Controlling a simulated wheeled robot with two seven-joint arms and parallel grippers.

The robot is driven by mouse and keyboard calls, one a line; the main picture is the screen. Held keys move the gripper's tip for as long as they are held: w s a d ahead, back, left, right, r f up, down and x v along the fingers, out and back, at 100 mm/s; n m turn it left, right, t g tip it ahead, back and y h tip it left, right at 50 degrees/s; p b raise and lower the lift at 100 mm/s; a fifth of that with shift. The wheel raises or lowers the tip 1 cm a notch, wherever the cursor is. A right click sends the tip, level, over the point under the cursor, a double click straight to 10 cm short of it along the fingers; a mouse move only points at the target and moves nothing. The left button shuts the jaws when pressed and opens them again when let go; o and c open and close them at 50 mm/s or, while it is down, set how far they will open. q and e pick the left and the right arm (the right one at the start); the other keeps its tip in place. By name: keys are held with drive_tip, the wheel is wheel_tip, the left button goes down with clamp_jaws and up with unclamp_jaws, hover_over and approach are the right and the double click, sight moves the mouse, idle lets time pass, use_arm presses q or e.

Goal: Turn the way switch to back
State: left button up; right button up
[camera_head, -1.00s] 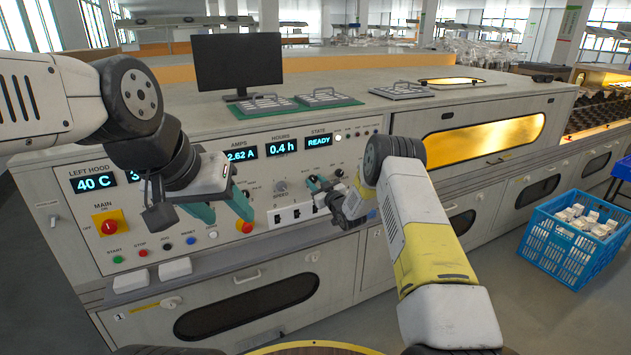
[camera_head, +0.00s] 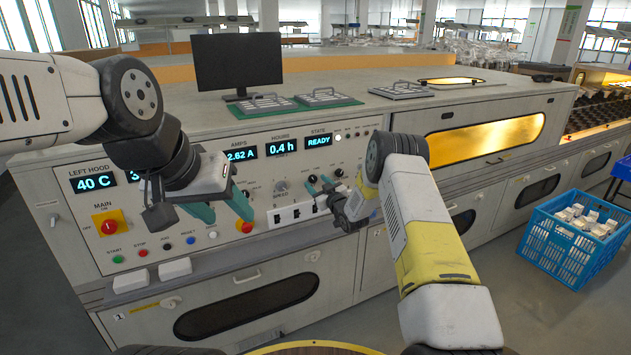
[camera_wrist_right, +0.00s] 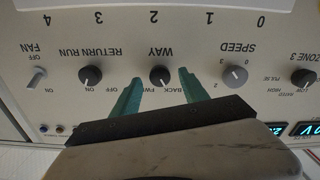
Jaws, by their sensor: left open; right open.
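The way switch is a black knob with a pale mark; it shows upside down in the right wrist view (camera_wrist_right: 159,75), with "BACK" and "FWD" printed beside it. The mark seems to lean toward the BACK side, but it is small. In the head view the knob (camera_head: 312,178) sits right of the speed knob. My right gripper (camera_wrist_right: 158,80) is open, its teal fingers on either side of the knob in the picture; I cannot tell whether they touch it. My left gripper (camera_head: 229,216) is open and empty in front of the panel's left half.
The speed knob (camera_wrist_right: 236,76) and return run knob (camera_wrist_right: 91,75) flank the way switch. White sockets (camera_head: 292,213) lie below it in the head view. A red main switch (camera_head: 108,223) is at left. A blue crate (camera_head: 572,250) stands on the floor at right.

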drive_tip(key=v, duration=0.6)
drive_tip(key=shift+s, duration=0.3)
drive_tip(key=shift+d, duration=0.1)
wheel_tip(320, 180, up, 8)
drive_tip(key=d+h, duration=0.2)
drive_tip(key=d, duration=0.1)
drive_tip(key=s+d+r+m+g+h, duration=0.2)
drive_tip(key=s+d+r, duration=0.1)
drive_tip(key=s+r, duration=0.45)
drive_tip(key=s+d+r+m+g+h, duration=0.2)
drive_tip(key=s+d+r, duration=0.2)
drive_tip(key=s+r, duration=0.4)
drive_tip(key=s+r+m+g, duration=0.1)
drive_tip(key=s+m+g, duration=0.2)
drive_tip(key=s, duration=3)
drive_tip(key=g, duration=0.3)
drive_tip(key=shift+s+r, duration=0.3)
drive_tip(key=shift+r, duration=0.05)
